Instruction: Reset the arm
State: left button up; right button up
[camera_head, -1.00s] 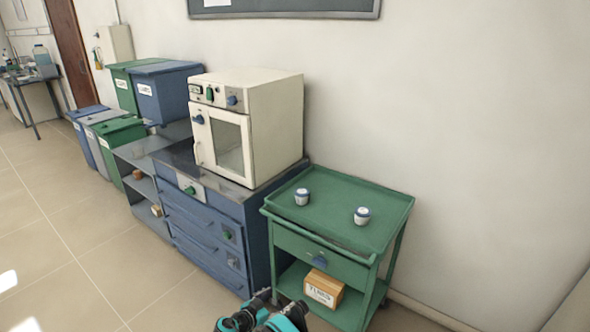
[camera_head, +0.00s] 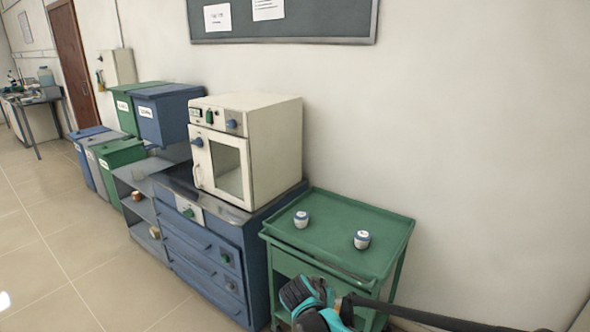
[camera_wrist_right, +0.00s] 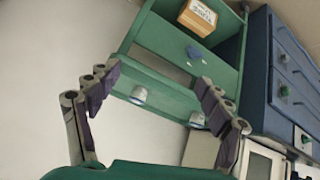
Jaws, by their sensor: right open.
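My right gripper (camera_wrist_right: 155,92) is open in the right wrist view, with its two dark-padded fingers spread wide and nothing between them. Beyond the fingers, that view shows the green cart upside down, apart from the gripper as far as I can tell. In the head view, teal and black parts of my arm (camera_head: 312,300) and a dark link reaching right cover the cart's lower front. My left gripper is not in view.
The green cart (camera_head: 335,228) bears two small white jars, a left one (camera_head: 301,219) and a right one (camera_head: 362,239). A cream furnace (camera_head: 265,150) stands on a blue cabinet (camera_head: 205,255). Bins line the wall at left. The floor at left is clear.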

jog(key=s+d+r+n+y, duration=0.1)
jog(key=s+d, duration=0.3)
jog(key=s, duration=0.8)
jog(key=s+d+r+n+y, duration=0.2)
jog(key=s+d+r+y, duration=0.1)
jog(key=s, duration=1)
jog(key=shift+d, duration=0.65)
jog(key=shift+r, duration=0.1)
